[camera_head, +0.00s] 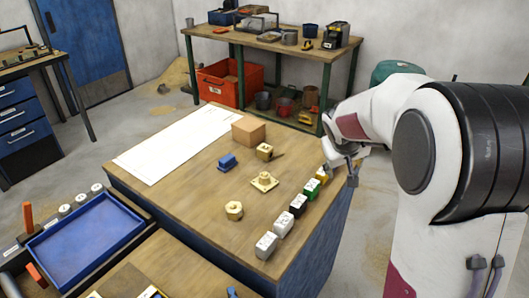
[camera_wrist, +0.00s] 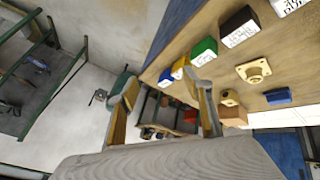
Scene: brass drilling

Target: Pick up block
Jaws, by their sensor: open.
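A row of small blocks runs along the table's right edge in the head view: two white blocks (camera_head: 266,246) (camera_head: 283,225), a black block (camera_head: 298,206), a green block (camera_head: 311,190) and a yellow block (camera_head: 321,176). My gripper (camera_head: 343,170) is at the far end of this row, close to the yellow block, and partly hides that end. In the wrist view, my gripper (camera_wrist: 165,90) is open, with nothing between its fingers. A blue block (camera_wrist: 165,78) shows there beside the yellow block (camera_wrist: 180,67). The green block (camera_wrist: 204,51) and black block (camera_wrist: 238,27) follow.
The wooden table (camera_head: 185,205) also bears a brass flange (camera_head: 264,182), a brass nut (camera_head: 234,211), another brass part (camera_head: 265,152), a blue part (camera_head: 227,162), a cardboard box (camera_head: 249,130) and a white sheet (camera_head: 178,143). A blue tray (camera_head: 85,240) stands at the left.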

